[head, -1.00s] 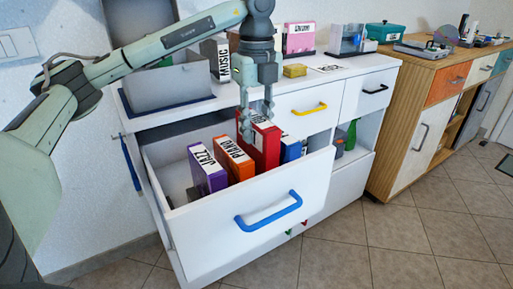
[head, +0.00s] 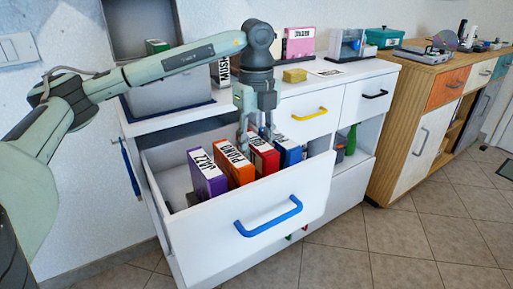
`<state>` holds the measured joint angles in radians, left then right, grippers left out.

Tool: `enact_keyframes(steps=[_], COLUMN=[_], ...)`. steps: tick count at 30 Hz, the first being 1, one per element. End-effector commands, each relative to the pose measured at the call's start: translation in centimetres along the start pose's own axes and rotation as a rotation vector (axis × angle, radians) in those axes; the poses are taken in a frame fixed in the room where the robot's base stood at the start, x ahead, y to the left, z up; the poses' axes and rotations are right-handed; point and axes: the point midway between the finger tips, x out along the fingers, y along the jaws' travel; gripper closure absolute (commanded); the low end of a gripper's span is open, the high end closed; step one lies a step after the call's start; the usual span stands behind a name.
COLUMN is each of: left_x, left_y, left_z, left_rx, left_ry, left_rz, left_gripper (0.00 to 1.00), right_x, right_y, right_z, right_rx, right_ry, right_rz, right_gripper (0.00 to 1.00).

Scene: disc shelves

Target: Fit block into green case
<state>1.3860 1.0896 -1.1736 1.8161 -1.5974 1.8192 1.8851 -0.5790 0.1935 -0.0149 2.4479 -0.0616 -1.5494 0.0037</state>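My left gripper (head: 257,140) points down over the open drawer, its fingers at the top of a red case (head: 264,163). I cannot tell whether they still grip it. The red case stands upright in the drawer between an orange case (head: 234,165) and a blue case (head: 288,152). A purple case (head: 206,174) stands left of the orange one. A small yellow block (head: 295,75) lies on the cabinet top, behind and right of the gripper. My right gripper is out of view.
The white drawer (head: 262,205) with a blue handle is pulled out. A pink case (head: 299,43) and a teal box (head: 384,37) stand farther back. The left part of the drawer is empty. A wooden cabinet (head: 400,130) stands at right.

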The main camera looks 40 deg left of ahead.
Motion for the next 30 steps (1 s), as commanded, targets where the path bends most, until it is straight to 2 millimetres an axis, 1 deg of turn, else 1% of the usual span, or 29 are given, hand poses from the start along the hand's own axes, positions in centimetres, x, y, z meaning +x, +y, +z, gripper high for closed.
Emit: enact_keyframes(steps=[5,8,13,18,20,21,24,30], left_x=[-0.6,-1.9,-5.7,-9.2,-10.6,-11.1,-11.9,-12.3], left_y=[0.0,-0.1,-0.1,-0.1,-0.1,-0.1,-0.1,0.0], left_z=[0.0,0.0,0.0,0.0,0.0,0.0,0.0,0.0], left_rx=[0.0,0.0,0.001,0.001,0.001,0.0,0.001,0.001], left_ry=[0.0,0.0,0.0,-0.001,-0.001,-0.001,-0.001,0.0], left_rz=[-0.001,-0.003,-0.004,-0.003,-0.003,-0.002,-0.001,0.001], left_gripper=[0.63,0.63,0.63,0.63,0.63,0.63,0.63,0.63], right_x=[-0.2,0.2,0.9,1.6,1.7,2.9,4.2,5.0], right_y=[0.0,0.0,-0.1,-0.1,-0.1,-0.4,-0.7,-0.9], right_z=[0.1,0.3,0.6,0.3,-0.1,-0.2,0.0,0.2], right_rx=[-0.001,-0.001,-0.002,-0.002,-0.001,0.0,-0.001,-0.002], right_ry=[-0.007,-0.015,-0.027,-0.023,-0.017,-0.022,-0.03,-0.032], right_rz=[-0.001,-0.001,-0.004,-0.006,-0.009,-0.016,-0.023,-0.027], right_gripper=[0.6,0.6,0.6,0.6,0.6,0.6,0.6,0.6])
